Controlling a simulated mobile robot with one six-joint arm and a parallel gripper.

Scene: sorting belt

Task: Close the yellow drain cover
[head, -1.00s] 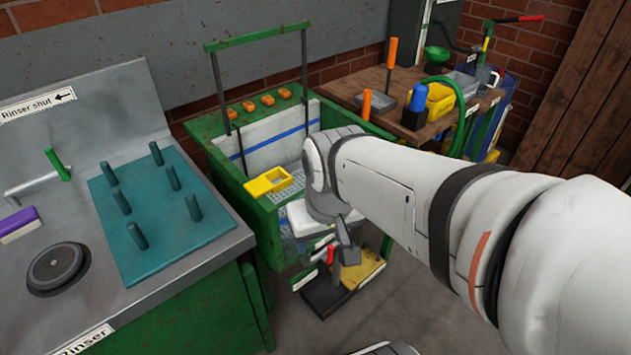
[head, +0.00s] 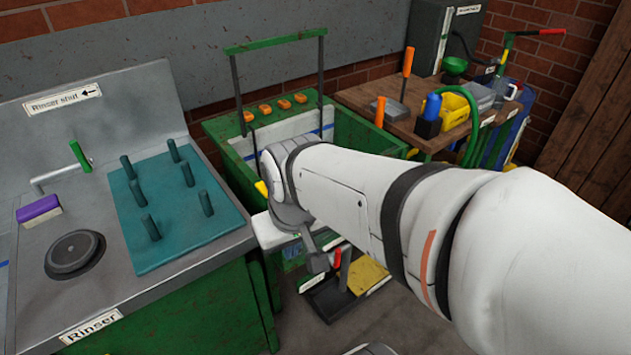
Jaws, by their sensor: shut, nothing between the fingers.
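My gripper (head: 318,262) is low in front of the green tub (head: 222,128), with its grey tip pointing down; it is shut and empty. A small yellow edge (head: 262,188) shows at the tub's near left side, beside my wrist. My arm hides most of this yellow piece, so I cannot tell whether it is the drain cover or how it stands. A yellow plate (head: 368,276) lies in a black tray on the floor, beyond and to the right of my gripper, apart from it as far as I can see.
A steel rinser counter (head: 105,290) with a teal peg board (head: 165,240) stands at left. Several orange pieces (head: 265,109) line the tub's back. A wooden bench (head: 400,120) with a yellow bin (head: 452,108) stands at the back right. A red-handled tool (head: 338,258) stands near my gripper.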

